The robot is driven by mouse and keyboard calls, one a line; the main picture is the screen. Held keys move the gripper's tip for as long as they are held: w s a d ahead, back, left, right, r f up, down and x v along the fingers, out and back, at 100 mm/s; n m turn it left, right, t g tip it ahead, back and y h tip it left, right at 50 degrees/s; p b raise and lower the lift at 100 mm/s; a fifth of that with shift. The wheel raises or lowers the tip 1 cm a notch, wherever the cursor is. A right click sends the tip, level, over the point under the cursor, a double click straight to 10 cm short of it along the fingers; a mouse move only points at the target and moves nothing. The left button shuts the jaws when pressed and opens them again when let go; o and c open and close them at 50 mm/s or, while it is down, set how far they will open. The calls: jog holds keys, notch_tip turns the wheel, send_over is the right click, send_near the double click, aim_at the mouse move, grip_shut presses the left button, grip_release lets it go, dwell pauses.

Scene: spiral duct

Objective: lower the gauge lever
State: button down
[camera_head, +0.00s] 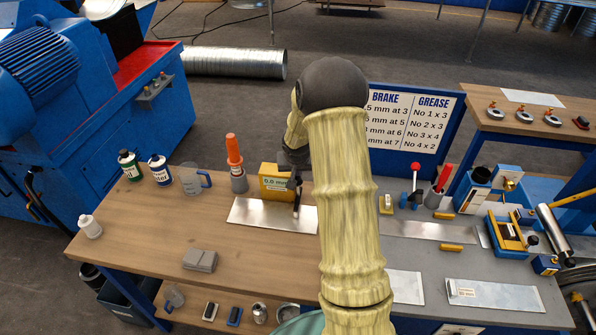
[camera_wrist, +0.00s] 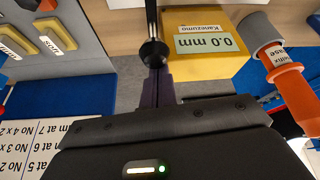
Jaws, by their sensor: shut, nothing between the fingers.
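The thickness gauge (camera_head: 276,186) is a yellow block standing at the back of a metal sheet on the wooden bench. In the wrist view the gauge (camera_wrist: 208,55) has a display reading 0.0 mm. A dark rod with a round black knob, apparently the gauge lever (camera_wrist: 153,53), is beside the block; in the head view the lever (camera_head: 297,195) looks roughly upright at the block's right side. My gripper (camera_wrist: 158,76) is shut and empty, its dark purple fingertips at the knob; whether they touch is unclear. In the head view my gripper (camera_head: 294,160) is partly hidden by my arm.
The metal sheet (camera_head: 255,214) lies under the gauge. An orange-handled tool in a grey holder (camera_head: 238,180) stands left of it. A brake and grease chart (camera_head: 413,120) stands behind at right. A red-knobbed lever (camera_head: 415,168) stands farther right. The front-left bench is mostly clear.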

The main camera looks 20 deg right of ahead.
jog(key=shift+s+a+f, duration=0.25)
jog(key=shift+s+f, duration=0.1)
jog(key=shift+s, duration=0.1)
jog(key=shift+f, duration=0.1)
jog(key=shift+w, duration=0.1)
jog(key=shift+w+r, duration=0.2)
jog(key=w+d+r+p, duration=0.1)
jog(key=w+d+p, duration=0.1)
jog(key=w+p, duration=0.15)
jog(key=b+v, duration=0.3)
jog(key=v, duration=0.7)
jog(key=shift+s+a+b, duration=0.25)
jog(key=shift+a+b, duration=0.05)
jog(key=shift+f, duration=0.1)
